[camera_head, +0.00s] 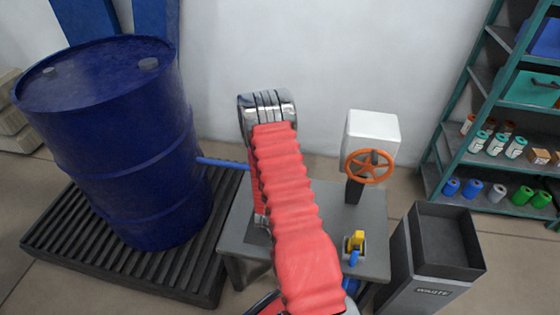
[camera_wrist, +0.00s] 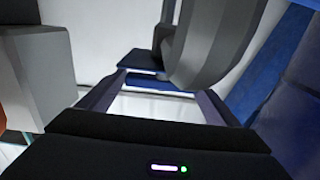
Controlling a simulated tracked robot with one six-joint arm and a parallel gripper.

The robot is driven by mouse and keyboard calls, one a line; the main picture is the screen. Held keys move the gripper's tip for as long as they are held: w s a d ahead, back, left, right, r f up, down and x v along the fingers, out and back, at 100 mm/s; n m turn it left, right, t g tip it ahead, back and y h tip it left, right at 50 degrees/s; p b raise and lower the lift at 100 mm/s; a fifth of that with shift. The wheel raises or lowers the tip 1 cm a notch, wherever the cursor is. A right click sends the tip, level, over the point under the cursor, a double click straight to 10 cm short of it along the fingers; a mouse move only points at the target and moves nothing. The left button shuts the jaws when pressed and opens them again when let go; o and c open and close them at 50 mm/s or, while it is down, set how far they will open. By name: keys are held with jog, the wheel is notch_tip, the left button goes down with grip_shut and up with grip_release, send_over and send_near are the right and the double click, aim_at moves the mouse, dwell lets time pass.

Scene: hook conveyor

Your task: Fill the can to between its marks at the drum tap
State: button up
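The dark blue drum (camera_head: 110,140) stands upright on a black slatted pallet at the left of the head view. A thin blue pipe (camera_head: 222,163) runs from its side to the right and passes behind my red-sleeved arm; the tap is not clearly visible. No can with marks is clearly identifiable. In the wrist view, my gripper (camera_wrist: 160,100) shows two fingers set apart with a pale gap between them. A grey rounded body (camera_wrist: 212,45) fills the upper right beyond the fingers; I cannot tell what it is. My arm hides my gripper in the head view.
A grey table (camera_head: 375,212) bears a white block (camera_head: 372,128) with an orange handwheel (camera_head: 368,166) and a small yellow-and-blue item (camera_head: 355,243). A waste bin (camera_head: 437,262) stands right of it. Green shelving (camera_head: 440,140) with several bottles and cans is farther right.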

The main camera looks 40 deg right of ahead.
jog(key=shift+o, duration=1.3)
jog(key=shift+a, duration=0.1)
jog(key=shift+a, duration=0.1)
jog(key=v, duration=1.3)
jog(key=shift+s+a, duration=0.15)
jog(key=shift+s, duration=0.05)
jog(key=shift+f, duration=0.1)
